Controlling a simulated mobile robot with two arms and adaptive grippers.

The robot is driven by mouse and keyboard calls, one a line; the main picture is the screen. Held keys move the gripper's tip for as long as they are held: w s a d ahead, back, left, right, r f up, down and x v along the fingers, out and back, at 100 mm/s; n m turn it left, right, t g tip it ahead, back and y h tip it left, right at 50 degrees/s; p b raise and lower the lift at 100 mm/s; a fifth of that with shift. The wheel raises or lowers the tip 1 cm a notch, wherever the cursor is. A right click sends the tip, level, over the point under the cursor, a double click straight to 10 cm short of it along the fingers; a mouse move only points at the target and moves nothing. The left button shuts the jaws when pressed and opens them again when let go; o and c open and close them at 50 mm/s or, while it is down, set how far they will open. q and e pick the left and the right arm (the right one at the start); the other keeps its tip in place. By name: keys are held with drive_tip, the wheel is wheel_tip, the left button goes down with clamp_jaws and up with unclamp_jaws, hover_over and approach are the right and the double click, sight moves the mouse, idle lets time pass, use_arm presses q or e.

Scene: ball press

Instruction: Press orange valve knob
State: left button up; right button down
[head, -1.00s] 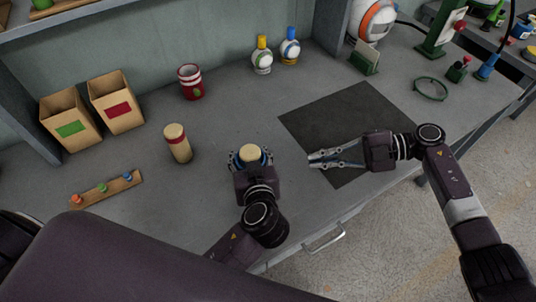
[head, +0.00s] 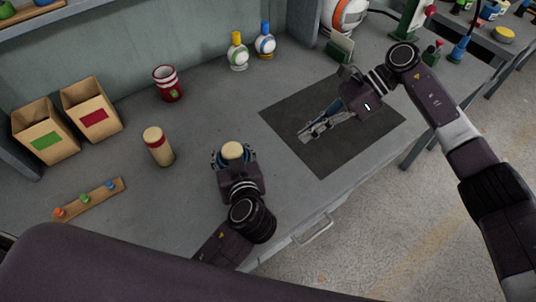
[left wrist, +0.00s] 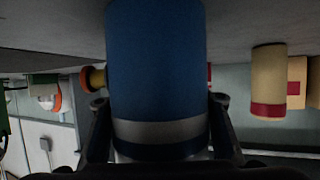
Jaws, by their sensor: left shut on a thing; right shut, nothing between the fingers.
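A wooden strip (head: 96,200) lies at the left of the bench with small orange (head: 59,211), green (head: 84,197) and blue (head: 110,185) knobs; I cannot tell whether the orange one is the valve knob. My left gripper (head: 233,155) is shut around an upright cylinder with a cream top (head: 232,150), near the bench's front. In the left wrist view this cylinder (left wrist: 157,65) is blue with a grey band and fills the middle. My right gripper (head: 303,137) is shut and empty over the dark mat, its fingers pointing left and down, far from the strip.
A cream cylinder with a red band (head: 158,150) stands between the strip and my left gripper. Two cardboard boxes (head: 92,109) and a red-white can (head: 167,83) stand behind. Two round-bodied bottles (head: 237,52) are at the back. The dark mat (head: 350,155) is otherwise clear.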

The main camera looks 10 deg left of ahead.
drive_tip(key=n, duration=0.4)
drive_tip(key=shift+w+d+r+h, duration=0.3)
drive_tip(key=shift+w+r+h, duration=0.05)
drive_tip(key=shift+r+h, duration=0.05)
drive_tip(key=shift+a, duration=0.1)
drive_tip(key=x, duration=1)
drive_tip(key=shift+s+a+f, duration=0.1)
drive_tip(key=shift+a, duration=0.1)
drive_tip(key=shift+s+a, duration=0.25)
drive_tip(key=shift+a, duration=0.25)
drive_tip(key=shift+s+a, duration=0.3)
drive_tip(key=shift+a, duration=0.25)
drive_tip(key=shift+s+a, duration=0.25)
drive_tip(key=shift+a, duration=0.2)
drive_tip(key=shift+s+a, duration=0.3)
drive_tip(key=shift+a, duration=0.2)
drive_tip(key=shift+s+a, duration=0.3)
drive_tip(key=shift+a, duration=0.2)
use_arm(q)
drive_tip(key=shift+d, duration=0.1)
use_arm(e)
drive_tip(key=shift+d, duration=0.1)
